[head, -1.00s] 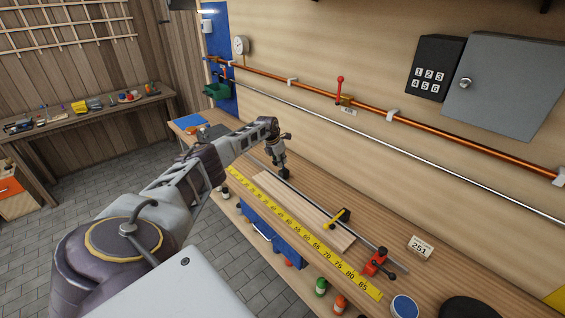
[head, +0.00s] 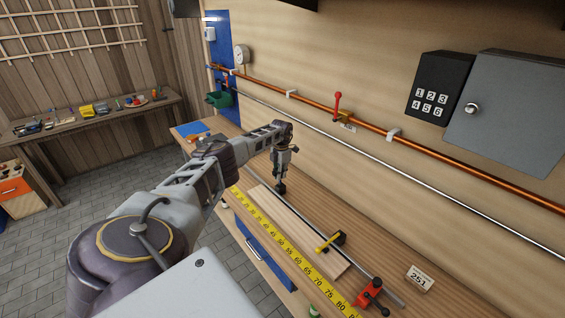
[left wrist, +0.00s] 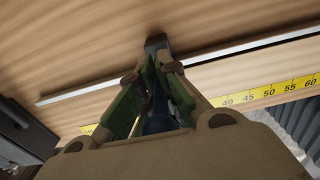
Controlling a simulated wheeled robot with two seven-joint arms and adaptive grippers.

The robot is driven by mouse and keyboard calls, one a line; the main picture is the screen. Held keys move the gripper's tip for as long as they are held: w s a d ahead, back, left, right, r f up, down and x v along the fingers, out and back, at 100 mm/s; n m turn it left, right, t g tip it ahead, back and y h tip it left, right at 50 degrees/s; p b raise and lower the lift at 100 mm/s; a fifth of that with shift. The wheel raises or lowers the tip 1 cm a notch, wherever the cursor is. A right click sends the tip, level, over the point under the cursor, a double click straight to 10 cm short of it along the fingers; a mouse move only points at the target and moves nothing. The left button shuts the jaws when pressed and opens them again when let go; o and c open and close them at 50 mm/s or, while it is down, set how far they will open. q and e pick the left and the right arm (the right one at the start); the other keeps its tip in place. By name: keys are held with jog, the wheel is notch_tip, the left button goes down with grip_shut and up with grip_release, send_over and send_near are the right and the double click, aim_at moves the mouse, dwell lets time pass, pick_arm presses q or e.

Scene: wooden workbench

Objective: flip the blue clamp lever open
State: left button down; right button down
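A bar clamp lies along the workbench, its long grey bar (head: 311,226) beside a pale board (head: 293,230). My left gripper (head: 280,189) points down at the bar's far part in the head view. In the left wrist view the gripper (left wrist: 158,68) has its green-padded fingers converging in a narrow V. A dark blue piece (left wrist: 157,120), apparently the blue lever, stands between them. A dark clamp block (left wrist: 157,45) sits on the bar just past the fingertips. Whether the fingers press on the blue piece cannot be told. My right gripper is not in view.
A black clamp with a yellow lever (head: 327,243) and a red clamp (head: 369,292) sit nearer along the bar. A yellow measuring tape (head: 292,251) runs in front. A "251" tag (head: 419,278) lies behind. Pipes (head: 430,152) run along the wall.

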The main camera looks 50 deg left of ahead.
pick_arm(q)
jog(key=shift+s+f, duration=0.25)
jog(key=c, duration=1.7)
grip_release()
jog(key=shift+o, duration=0.9)
jog(key=shift+w+a+r, duration=0.1)
jog(key=shift+w+r, duration=0.1)
jog(key=shift+r, duration=0.15)
jog(key=r, duration=1.1)
jog(key=shift+w+r, duration=0.3)
jog(key=shift+r, duration=0.05)
